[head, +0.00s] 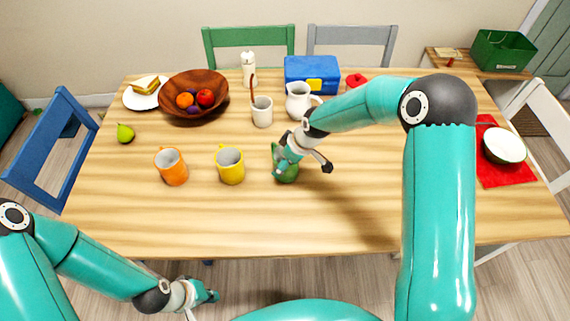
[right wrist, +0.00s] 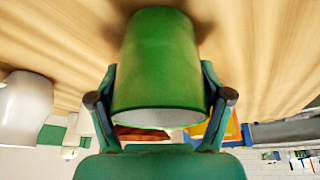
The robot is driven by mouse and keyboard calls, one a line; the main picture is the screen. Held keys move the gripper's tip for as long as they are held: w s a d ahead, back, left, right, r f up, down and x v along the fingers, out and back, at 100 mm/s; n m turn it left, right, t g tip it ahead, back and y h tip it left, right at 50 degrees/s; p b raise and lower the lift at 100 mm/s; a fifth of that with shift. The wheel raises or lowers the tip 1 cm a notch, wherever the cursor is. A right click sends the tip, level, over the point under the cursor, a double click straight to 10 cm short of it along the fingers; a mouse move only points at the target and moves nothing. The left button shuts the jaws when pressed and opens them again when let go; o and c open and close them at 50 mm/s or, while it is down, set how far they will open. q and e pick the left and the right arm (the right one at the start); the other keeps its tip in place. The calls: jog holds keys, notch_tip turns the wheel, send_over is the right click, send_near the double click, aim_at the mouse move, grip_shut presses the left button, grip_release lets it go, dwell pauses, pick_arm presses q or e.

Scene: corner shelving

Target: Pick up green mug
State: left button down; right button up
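The green mug (head: 288,172) stands near the middle of the table (head: 230,222), partly hidden by my right gripper (head: 288,160). In the right wrist view the mug (right wrist: 160,60) fills the space between the two fingers of my right gripper (right wrist: 160,78). Its pale inside shows at the rim nearest the camera. The fingers lie along both sides of the mug, very close to its wall; I cannot tell if they press on it. My left gripper (head: 203,297) is low at the front, off the table's front edge, away from the mug; its finger opening is unclear.
A yellow mug (head: 230,167) and an orange mug (head: 172,168) stand left of the green mug. A utensil cup (head: 262,113), white jug (head: 298,103) and blue lunchbox (head: 312,70) are behind. A wooden fruit bowl (head: 178,108) is back left. The front table strip is clear.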

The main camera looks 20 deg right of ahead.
jog(key=c, duration=0.5)
jog(key=shift+r, duration=0.15)
